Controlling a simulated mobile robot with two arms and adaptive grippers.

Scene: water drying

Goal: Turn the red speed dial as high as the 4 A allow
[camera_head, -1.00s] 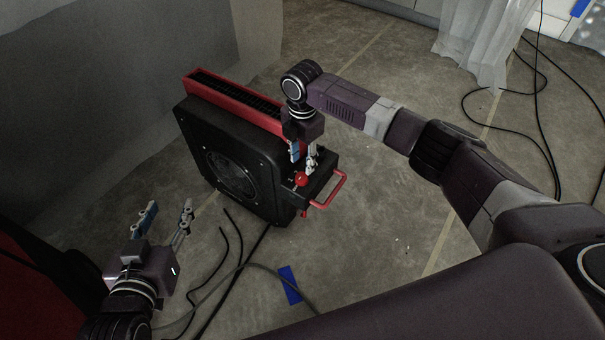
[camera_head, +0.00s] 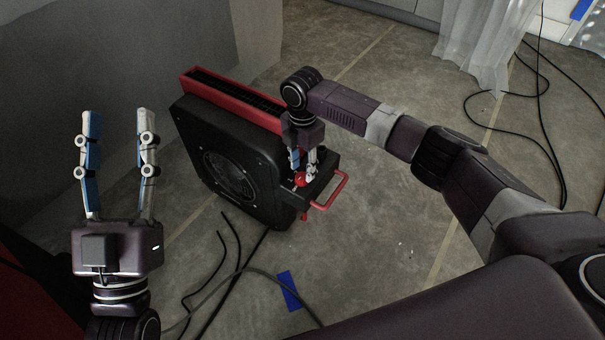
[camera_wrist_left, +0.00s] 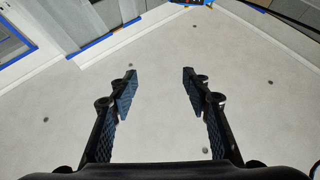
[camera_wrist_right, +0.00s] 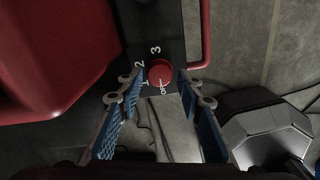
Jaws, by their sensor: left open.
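The red speed dial (camera_head: 300,180) sits on top of the black and red blower (camera_head: 233,165), at its front end. In the right wrist view the dial (camera_wrist_right: 160,72) has the white marks OFF, 1, 2 and 3 around it. A small light mark on its lower edge is near OFF; its exact setting is hard to tell. My right gripper (camera_head: 304,166) points down at the dial. Its fingers are apart on either side of the dial, with gaps visible in the right wrist view. My left gripper (camera_head: 118,128) is open, empty and raised, left of the blower. No 4 A marking is legible.
A red handle (camera_head: 333,190) sticks out from the blower beside the dial. Black cables (camera_head: 215,285) and a blue strip (camera_head: 289,290) lie on the floor in front. More cables and a sheer curtain (camera_head: 478,45) are at the right. A wall stands behind the blower.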

